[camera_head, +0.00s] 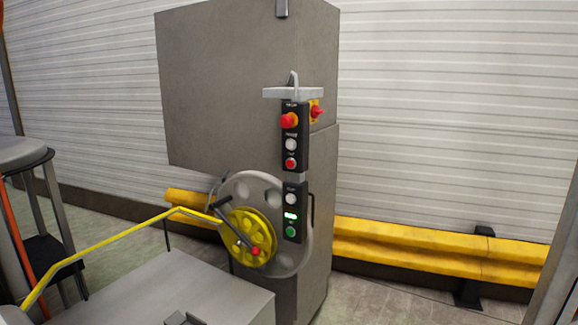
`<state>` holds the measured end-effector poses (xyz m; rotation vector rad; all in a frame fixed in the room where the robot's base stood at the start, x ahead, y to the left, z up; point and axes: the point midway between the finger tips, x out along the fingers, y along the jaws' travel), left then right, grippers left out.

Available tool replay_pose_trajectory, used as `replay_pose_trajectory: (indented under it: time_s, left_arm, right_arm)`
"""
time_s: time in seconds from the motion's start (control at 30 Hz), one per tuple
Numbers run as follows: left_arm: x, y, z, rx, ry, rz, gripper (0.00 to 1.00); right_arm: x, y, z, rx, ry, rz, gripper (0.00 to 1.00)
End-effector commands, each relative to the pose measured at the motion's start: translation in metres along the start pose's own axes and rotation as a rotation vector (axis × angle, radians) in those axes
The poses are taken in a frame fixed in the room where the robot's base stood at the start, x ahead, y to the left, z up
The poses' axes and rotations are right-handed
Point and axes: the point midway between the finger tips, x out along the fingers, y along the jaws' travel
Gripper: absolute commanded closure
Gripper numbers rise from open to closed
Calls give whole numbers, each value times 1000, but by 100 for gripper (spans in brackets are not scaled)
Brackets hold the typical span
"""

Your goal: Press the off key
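A tall grey machine cabinet (235,90) stands in the middle of the head view. A narrow black control panel (303,150) runs down its front edge. Its upper part has a red mushroom knob (289,120), a white button (291,144) and a small red button (291,163). Its lower part has a white button (291,199), a lit green display (291,215) and a green button (291,232). The labels are too small to read, so I cannot tell which one is the off key. Neither of my grippers is in view.
A red and yellow rotary switch (317,111) sits on the cabinet's side. A yellow handwheel (246,237), a bent yellow rail (110,240) and a grey block (165,290) stand in front. A yellow barrier (430,248) runs behind. Floor is bare at lower right.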

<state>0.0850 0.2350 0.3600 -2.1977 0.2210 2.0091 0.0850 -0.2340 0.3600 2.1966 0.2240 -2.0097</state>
Motion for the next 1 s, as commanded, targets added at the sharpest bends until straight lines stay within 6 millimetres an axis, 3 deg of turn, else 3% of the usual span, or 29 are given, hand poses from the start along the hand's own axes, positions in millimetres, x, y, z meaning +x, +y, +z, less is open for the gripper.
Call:
replay_pose_trajectory:
  time_s: [0.27,0.87,1.0]
  left_arm:
    - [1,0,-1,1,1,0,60]
    - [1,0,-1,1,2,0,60]
    - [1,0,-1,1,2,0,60]
  right_arm:
    - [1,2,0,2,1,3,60]
    - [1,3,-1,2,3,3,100]
    - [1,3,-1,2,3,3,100]
